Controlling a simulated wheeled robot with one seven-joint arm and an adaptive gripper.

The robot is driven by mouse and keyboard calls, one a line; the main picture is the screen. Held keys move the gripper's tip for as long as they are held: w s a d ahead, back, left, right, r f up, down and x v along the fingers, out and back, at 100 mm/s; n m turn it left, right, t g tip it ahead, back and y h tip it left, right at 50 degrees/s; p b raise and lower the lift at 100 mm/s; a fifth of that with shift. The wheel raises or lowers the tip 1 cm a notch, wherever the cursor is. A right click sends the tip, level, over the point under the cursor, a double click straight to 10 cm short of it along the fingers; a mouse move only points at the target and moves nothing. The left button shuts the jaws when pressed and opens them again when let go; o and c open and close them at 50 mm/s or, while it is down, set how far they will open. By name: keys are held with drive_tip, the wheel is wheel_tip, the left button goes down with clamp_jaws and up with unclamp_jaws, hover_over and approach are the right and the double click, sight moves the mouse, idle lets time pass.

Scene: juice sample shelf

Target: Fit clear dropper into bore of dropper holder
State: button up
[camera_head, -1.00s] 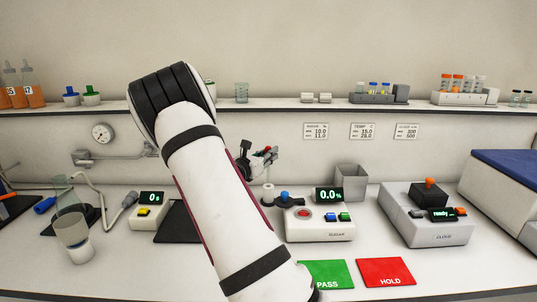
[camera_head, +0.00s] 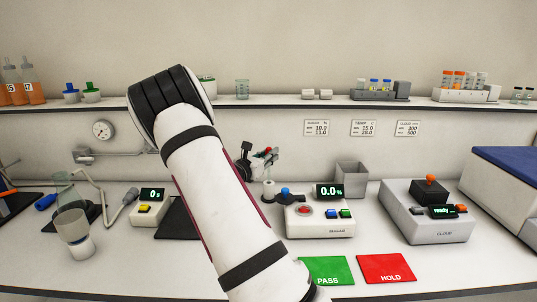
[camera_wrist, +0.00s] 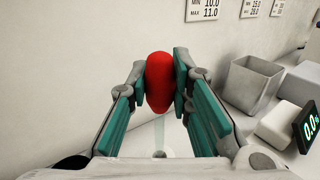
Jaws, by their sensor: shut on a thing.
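My gripper (camera_wrist: 160,90) is shut on the red bulb (camera_wrist: 160,80) of the clear dropper, which sits between the two green-padded fingers. The dropper's clear tube (camera_wrist: 158,131) points down below the bulb and is faint against the white surfaces. A small dark-rimmed bore (camera_wrist: 158,154) shows just under the tube at the bottom of the wrist view; I cannot tell whether the tip is in it or above it. My arm hides part of this area.
The sugar meter (camera_head: 320,222) stands right of the holder, with a grey bin (camera_head: 351,178) behind it. The cloud meter (camera_head: 428,212) is farther right. Green (camera_head: 327,270) and red (camera_head: 387,268) mats lie in front. The wall is close behind my gripper.

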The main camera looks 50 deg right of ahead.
hover_over(269, 184)
drive_tip(key=shift+w+f, duration=0.1)
drive_tip(key=shift+f, duration=2.55)
idle(0.8)
drive_tip(key=o, duration=0.8)
drive_tip(key=a, duration=0.4)
drive_tip(key=s+a, duration=0.1)
drive_tip(key=a, duration=0.6)
drive_tip(key=shift+s+a, duration=0.2)
drive_tip(key=shift+a, duration=0.2)
